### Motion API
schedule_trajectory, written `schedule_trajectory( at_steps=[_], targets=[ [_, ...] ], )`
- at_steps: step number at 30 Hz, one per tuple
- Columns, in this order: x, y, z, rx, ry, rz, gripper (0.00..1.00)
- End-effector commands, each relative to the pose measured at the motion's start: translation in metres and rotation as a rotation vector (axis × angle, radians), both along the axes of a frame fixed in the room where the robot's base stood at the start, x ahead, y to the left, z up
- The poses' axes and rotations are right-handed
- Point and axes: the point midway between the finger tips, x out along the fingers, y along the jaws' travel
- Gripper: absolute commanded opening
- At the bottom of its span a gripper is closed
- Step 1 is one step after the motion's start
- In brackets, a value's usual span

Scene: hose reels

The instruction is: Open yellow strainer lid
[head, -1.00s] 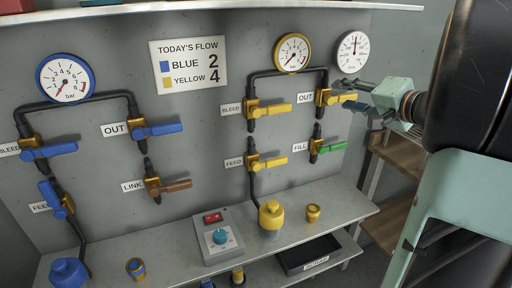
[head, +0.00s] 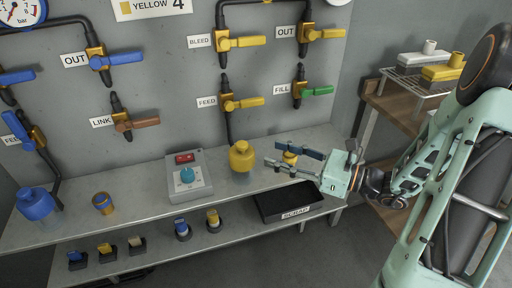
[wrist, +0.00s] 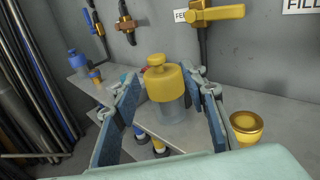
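The yellow strainer has a yellow domed lid with a knob (head: 241,156) and a clear bowl below. It stands on the bench shelf under the yellow FEED valve. In the wrist view the yellow lid (wrist: 166,82) shows between my two fingers, on its clear bowl (wrist: 172,110). My gripper (head: 290,160) is open and empty, to the right of the strainer in the head view, with its fingers pointing at it. The fingers (wrist: 168,100) appear apart from the lid; exact contact cannot be told.
A small yellow cup (wrist: 246,126) stands just right of my fingers. The blue strainer (head: 36,204) is far left. A black SCRAP tray (head: 288,203) lies below. Valves and pipes line the wall above.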

Motion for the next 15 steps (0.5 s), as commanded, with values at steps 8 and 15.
schedule_trajectory(
  at_steps=[8, 15],
  targets=[
    [0.002, 0.020, 0.001, 0.056, 0.036, 0.016, 0.40],
    [0.024, 0.060, 0.000, 0.055, 0.035, 0.017, 0.40]
  ],
)
